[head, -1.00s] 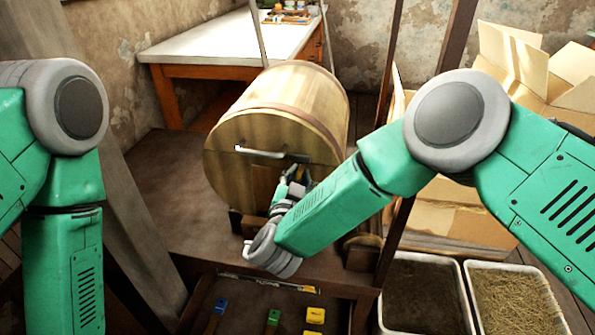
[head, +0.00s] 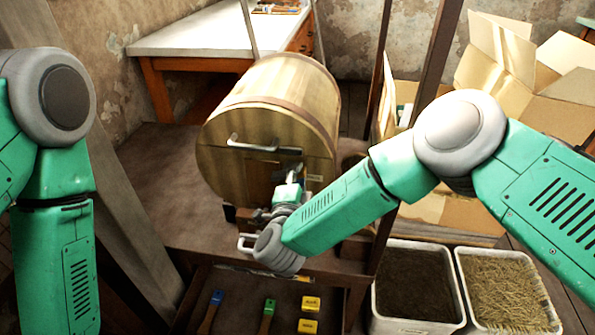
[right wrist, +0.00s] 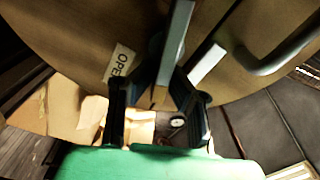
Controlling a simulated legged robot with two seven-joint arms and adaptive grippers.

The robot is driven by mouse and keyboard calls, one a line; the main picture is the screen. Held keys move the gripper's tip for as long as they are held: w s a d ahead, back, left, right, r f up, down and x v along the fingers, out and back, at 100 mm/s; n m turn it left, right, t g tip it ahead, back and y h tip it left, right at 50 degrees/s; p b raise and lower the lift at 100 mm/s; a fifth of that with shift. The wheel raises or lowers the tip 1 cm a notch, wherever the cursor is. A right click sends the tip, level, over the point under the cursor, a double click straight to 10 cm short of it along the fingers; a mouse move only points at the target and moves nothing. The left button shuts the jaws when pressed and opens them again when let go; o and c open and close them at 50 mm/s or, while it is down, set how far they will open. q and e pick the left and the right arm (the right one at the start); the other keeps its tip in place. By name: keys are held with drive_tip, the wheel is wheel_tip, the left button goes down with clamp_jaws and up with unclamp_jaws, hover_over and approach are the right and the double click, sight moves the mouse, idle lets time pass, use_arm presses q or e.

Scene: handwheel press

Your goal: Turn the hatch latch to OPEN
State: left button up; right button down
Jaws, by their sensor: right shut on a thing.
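The hatch is the round wooden front of a barrel (head: 235,178). A grey latch bar (right wrist: 176,45) lies across the hatch, and part of it is hidden by my fingers. My right gripper (right wrist: 162,85) is shut on the latch bar, with one dark finger on each side. In the head view the right gripper (head: 292,172) is at the right half of the hatch, partly hidden by its own wrist. An OPEN label (right wrist: 120,63) is left of the latch in the wrist view. A blank-looking pale label (right wrist: 207,63) is to its right. My left gripper is out of view.
A fixed metal handle (head: 252,145) sticks out of the hatch beside the latch. Below is a drawer with brushes (head: 268,315) and yellow blocks (head: 310,303). Two bins, one of soil (head: 415,280) and one of straw (head: 500,290), stand at right. A post (head: 385,190) rises near my right arm.

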drive_tip(key=shift+f+m, duration=0.2)
drive_tip(key=shift+m, duration=0.7)
drive_tip(key=shift+f+m, duration=0.2)
drive_tip(key=shift+m, duration=0.7)
drive_tip(key=c, duration=1.8)
unclamp_jaws()
drive_tip(key=shift+o, duration=1)
drive_tip(key=shift+w, duration=0.1)
drive_tip(key=shift+a, duration=0.1)
